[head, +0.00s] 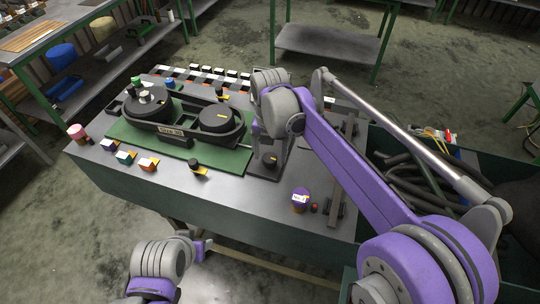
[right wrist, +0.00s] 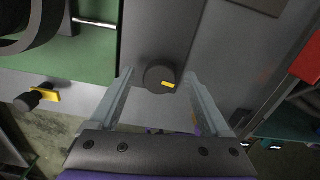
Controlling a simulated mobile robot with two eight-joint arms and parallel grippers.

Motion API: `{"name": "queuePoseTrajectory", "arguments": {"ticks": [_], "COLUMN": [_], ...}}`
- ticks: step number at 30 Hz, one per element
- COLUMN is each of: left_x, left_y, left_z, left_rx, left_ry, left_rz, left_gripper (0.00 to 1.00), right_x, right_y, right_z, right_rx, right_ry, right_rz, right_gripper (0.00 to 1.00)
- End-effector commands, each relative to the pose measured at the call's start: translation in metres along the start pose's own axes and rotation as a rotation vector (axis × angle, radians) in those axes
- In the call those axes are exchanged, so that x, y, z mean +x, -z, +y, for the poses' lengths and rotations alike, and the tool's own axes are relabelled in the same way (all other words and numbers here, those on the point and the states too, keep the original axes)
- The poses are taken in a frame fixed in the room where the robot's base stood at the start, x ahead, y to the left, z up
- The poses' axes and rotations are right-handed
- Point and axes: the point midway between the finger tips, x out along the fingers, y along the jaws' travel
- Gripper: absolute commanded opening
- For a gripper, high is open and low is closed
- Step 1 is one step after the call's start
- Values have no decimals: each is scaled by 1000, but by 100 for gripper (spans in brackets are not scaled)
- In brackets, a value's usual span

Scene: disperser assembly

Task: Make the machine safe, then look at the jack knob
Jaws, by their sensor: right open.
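The machine (head: 172,132) sits on a green base plate on the table, with two black round drums in a black frame. A round black knob with a yellow mark (head: 269,160) stands on a dark plate right of the machine. In the right wrist view this knob (right wrist: 160,76) lies between the fingertips of my right gripper (right wrist: 158,78), which is open, with a gap on each side. Another black knob with a yellow tag (head: 195,163) sits at the table's front; it shows in the right wrist view too (right wrist: 27,101). My left gripper (head: 203,245) is low in front of the table, its jaws unclear.
Several small coloured blocks (head: 125,157) and a pink-topped item (head: 77,132) line the table's left front. A purple-topped container (head: 300,199) stands at the front right. A green bin (head: 500,165) with hoses lies to the right. Bare table (head: 235,205) shows at the front.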

Motion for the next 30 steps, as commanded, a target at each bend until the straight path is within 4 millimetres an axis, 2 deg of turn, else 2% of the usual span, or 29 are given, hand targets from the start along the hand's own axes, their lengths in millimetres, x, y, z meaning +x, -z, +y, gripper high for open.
{"name": "queuePoseTrajectory", "arguments": {"ticks": [6, 13, 18, 30], "left_x": [-4, -6, -6, -6], "left_y": [3, 6, 6, 6], "left_z": [0, 0, 0, 0], "left_rx": [0, 0, 0, 0], "left_ry": [0, 0, 0, 0], "left_rz": [3, 5, 5, 5], "left_gripper": [50, 50, 50, 50], "right_x": [-47, -82, -91, -91], "right_y": [0, 0, 0, 0], "right_z": [0, 0, 0, 0], "right_rx": [-1, -1, 0, 0], "right_ry": [0, 0, 0, 0], "right_rz": [-1, -1, 0, 0], "right_gripper": [81, 81, 81, 81]}}
